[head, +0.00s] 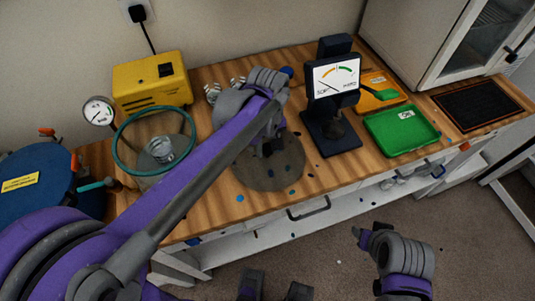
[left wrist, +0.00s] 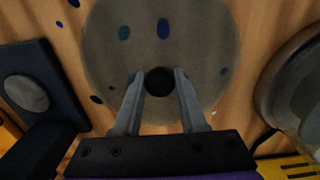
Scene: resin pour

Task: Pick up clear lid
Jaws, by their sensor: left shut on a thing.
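The clear lid (head: 262,178) is a see-through greyish disc over the wooden bench, with blue and dark spots showing on or through it. In the left wrist view the lid (left wrist: 200,50) has a round black knob (left wrist: 159,81) at its middle. My left gripper (head: 270,147) is over the lid. Its two fingers (left wrist: 158,76) are shut on the knob, one on each side. I cannot tell whether the lid rests on the bench or is slightly raised. My right gripper (head: 364,237) is low at the right, away from the bench top; its jaw state is unclear.
A clear chamber with a teal rim (head: 118,150) holds a cup, beside a yellow pump (head: 152,84) and gauge (head: 99,111). A dark dial instrument (head: 335,130) stands right of the lid. Green tray (head: 405,138), orange tray (head: 385,82) and black mat (head: 472,104) lie farther right.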

